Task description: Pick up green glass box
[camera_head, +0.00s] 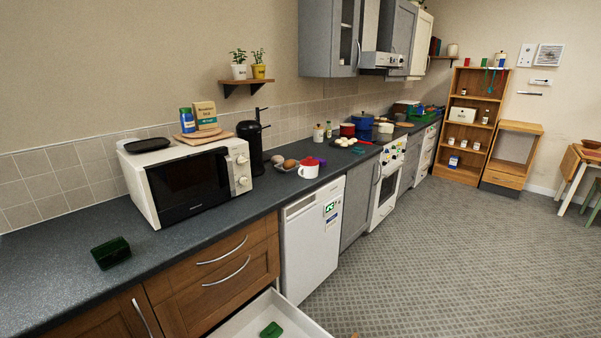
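A small dark green box (111,252), glassy-looking, sits on the dark countertop (60,285) at the left, in front of and to the left of the microwave. Nothing touches it. A second, brighter green object (271,330) lies inside the open white drawer (300,322) at the bottom edge; I cannot tell whether it is a box or made of glass. Neither of my grippers shows in the head view.
A white microwave (187,180) stands behind the box, with a black coffee machine (253,142) beside it. The open drawer juts out below the counter. The counter around the green box is clear. Grey carpet (430,260) lies open at the right.

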